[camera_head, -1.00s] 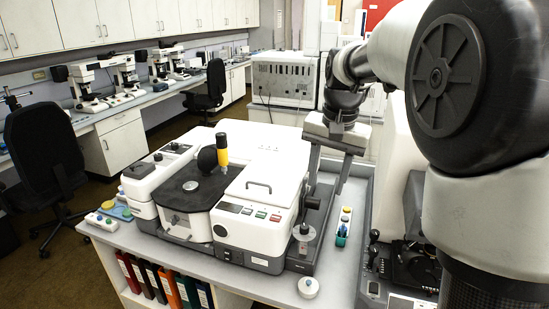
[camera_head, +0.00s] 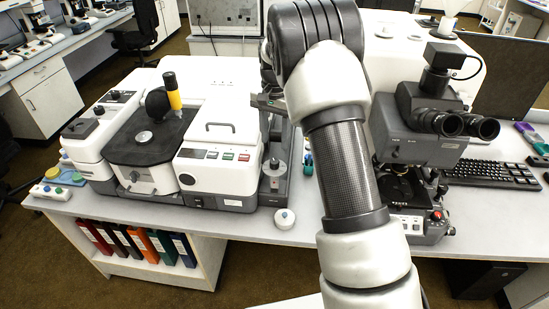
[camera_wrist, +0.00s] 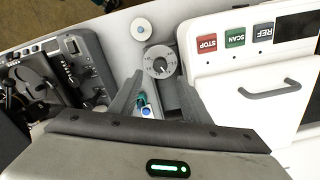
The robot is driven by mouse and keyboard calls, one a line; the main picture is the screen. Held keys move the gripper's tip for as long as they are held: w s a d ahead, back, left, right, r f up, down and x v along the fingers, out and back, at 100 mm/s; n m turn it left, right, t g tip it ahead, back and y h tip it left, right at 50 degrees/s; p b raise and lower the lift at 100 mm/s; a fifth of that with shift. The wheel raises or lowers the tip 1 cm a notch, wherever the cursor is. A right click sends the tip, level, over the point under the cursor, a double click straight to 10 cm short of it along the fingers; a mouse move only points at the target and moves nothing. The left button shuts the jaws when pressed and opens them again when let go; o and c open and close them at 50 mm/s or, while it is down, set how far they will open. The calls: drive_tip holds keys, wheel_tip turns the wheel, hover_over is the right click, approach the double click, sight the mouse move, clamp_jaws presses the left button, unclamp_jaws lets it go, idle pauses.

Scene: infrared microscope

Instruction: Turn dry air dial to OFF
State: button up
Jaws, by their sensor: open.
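The dry air dial seems to be the round grey dial with a marked face (camera_wrist: 160,62), seen from above in the wrist view. In the head view it stands (camera_head: 274,168) at the right end of the white instrument. Its setting is too small to read. My gripper (camera_wrist: 160,82) is open and empty, its two fingers pointing toward the dial. The dial shows just beyond the fingertips, between their lines; I cannot tell the height gap. In the head view my arm hides most of the gripper.
The white instrument (camera_head: 219,149) has a handle (camera_wrist: 270,89) and STOP, SCAN and REF buttons beside the dial. A small round white piece (camera_head: 284,218) lies near the bench's front edge. A tray of small bottles (camera_head: 308,160) and a microscope (camera_head: 420,130) stand to the right.

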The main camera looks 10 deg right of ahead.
sight(275, 161)
wheel_tip(275, 161, down, 9)
drive_tip(key=shift+r, duration=0.1)
idle(0.3)
drive_tip(key=c, duration=1)
drive_tip(key=shift+c, duration=0.2)
